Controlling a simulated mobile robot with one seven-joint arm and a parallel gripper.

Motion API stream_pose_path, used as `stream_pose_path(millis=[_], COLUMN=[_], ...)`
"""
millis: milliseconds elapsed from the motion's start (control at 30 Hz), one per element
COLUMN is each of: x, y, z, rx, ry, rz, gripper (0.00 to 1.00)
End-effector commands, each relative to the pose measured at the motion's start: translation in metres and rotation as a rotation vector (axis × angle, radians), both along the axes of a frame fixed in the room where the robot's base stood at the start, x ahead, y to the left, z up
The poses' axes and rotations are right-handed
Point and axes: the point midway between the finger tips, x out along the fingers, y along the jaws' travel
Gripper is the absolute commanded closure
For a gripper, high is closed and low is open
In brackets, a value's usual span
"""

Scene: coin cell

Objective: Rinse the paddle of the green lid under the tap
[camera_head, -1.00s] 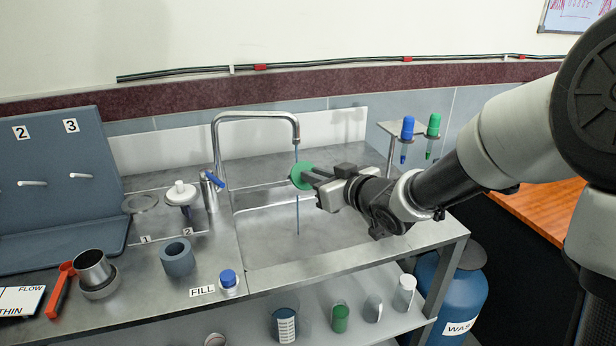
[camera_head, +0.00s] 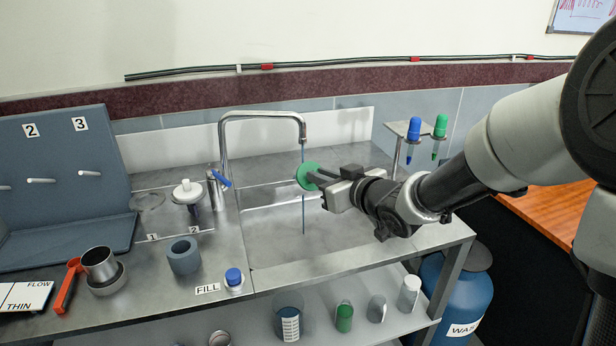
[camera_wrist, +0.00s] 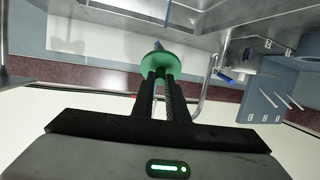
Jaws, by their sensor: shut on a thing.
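My gripper (camera_head: 322,180) is shut on a green disc-shaped lid (camera_head: 307,174) under the tap, above the sink (camera_head: 285,245). In the wrist view the green lid (camera_wrist: 158,63) sits at the tips of the two dark fingers (camera_wrist: 160,82), with a small bluish part showing beyond it. The tap (camera_head: 262,116) is a bent metal spout with a blue lever (camera_head: 221,178) at its left. I cannot clearly tell the paddle from the stream.
A rack (camera_head: 408,129) holds a blue-capped and a green-capped tool behind my arm. A grey ring (camera_head: 183,256), a blue-capped bottle (camera_head: 233,280) and a white-topped filter (camera_head: 187,191) stand left of the sink. Containers stand on the lower shelf (camera_head: 375,290).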

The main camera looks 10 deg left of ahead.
Motion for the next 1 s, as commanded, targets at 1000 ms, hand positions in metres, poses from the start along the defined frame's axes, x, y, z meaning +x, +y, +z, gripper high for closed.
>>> stream_pose_path(millis=[1000], x=[-0.061], y=[-0.010], z=[0.001], rx=[0.000], ry=[-0.001], rz=[0.000], gripper=[1.00])
